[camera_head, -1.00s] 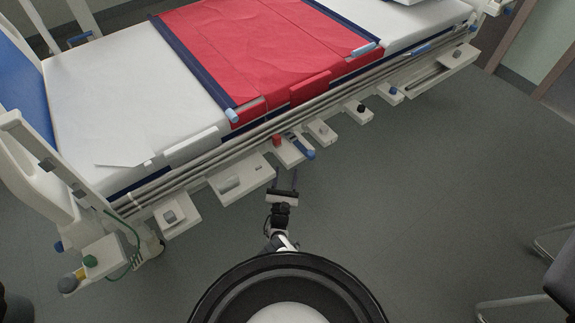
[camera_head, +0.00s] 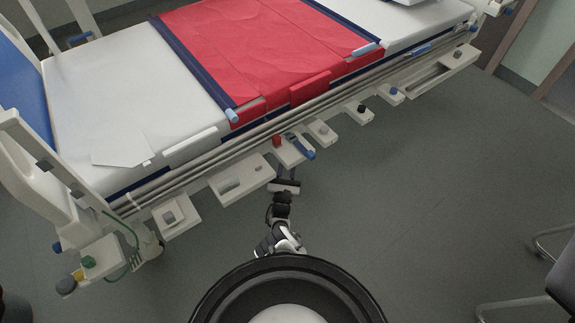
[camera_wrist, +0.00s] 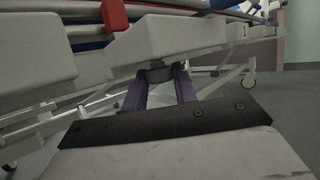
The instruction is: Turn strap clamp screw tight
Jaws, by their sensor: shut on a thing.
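A dark round knob (camera_wrist: 158,73), which looks like the clamp screw, sticks out below a white bracket (camera_wrist: 155,40) in the wrist view. My gripper (camera_wrist: 160,78) is shut on the knob, with one dark purple finger on each side of it. In the head view my gripper (camera_head: 287,174) reaches the front edge of the same white bracket (camera_head: 291,157) on the bed's side rail. The knob is hidden in the head view, and a strap cannot be made out.
Several other white brackets line the rail, including a slotted one (camera_head: 240,180) to the left and one with a black knob (camera_head: 361,108) to the right. A red sheet (camera_head: 265,50) covers the bed's middle.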

